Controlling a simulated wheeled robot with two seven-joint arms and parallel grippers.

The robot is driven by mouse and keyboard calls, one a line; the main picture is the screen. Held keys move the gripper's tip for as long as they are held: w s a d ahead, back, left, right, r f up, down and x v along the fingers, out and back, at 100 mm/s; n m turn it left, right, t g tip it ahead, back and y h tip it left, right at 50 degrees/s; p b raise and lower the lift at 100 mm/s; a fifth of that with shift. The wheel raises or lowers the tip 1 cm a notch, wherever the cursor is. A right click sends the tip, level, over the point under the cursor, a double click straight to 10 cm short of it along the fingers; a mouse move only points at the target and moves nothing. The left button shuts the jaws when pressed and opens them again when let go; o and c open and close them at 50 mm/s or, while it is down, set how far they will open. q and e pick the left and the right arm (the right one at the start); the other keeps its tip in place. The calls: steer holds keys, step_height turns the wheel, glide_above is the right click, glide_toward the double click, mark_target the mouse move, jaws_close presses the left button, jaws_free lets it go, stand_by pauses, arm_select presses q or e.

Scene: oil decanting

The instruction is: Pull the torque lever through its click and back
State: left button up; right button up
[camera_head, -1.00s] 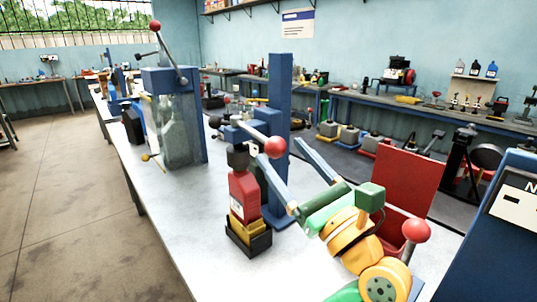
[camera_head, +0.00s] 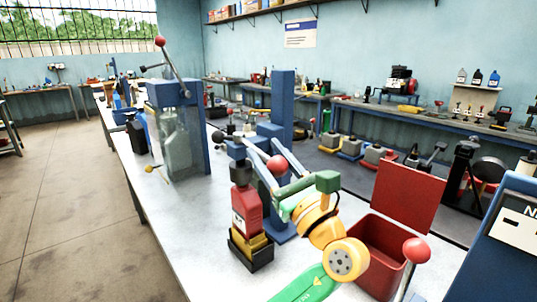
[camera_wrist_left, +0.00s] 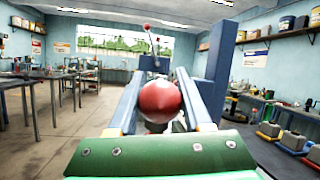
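The torque lever ends in a red ball knob (camera_head: 278,165) on the blue capping stand (camera_head: 283,105). Below and left of the knob, a red bottle (camera_head: 246,212) with a dark top stands upright in a black and yellow holder (camera_head: 249,250). My left gripper (camera_head: 258,144) reaches in from the lower right, its two blue fingers apart on either side of the knob. In the left wrist view, the knob (camera_wrist_left: 160,101) sits between the fingers. I cannot tell whether either finger touches it. The lever's shaft is mostly hidden by the fingers. My right gripper is not in view.
A glass tank (camera_head: 183,137) with its own red-knobbed lever (camera_head: 160,42) stands farther back on the white bench (camera_head: 190,215). A red open-lidded bin (camera_head: 384,250) and another red knob (camera_head: 417,250) are at the right, close to my left arm. The bench's left front is clear.

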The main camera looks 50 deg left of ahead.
arm_select(q)
jaws_close()
stand_by(0.8)
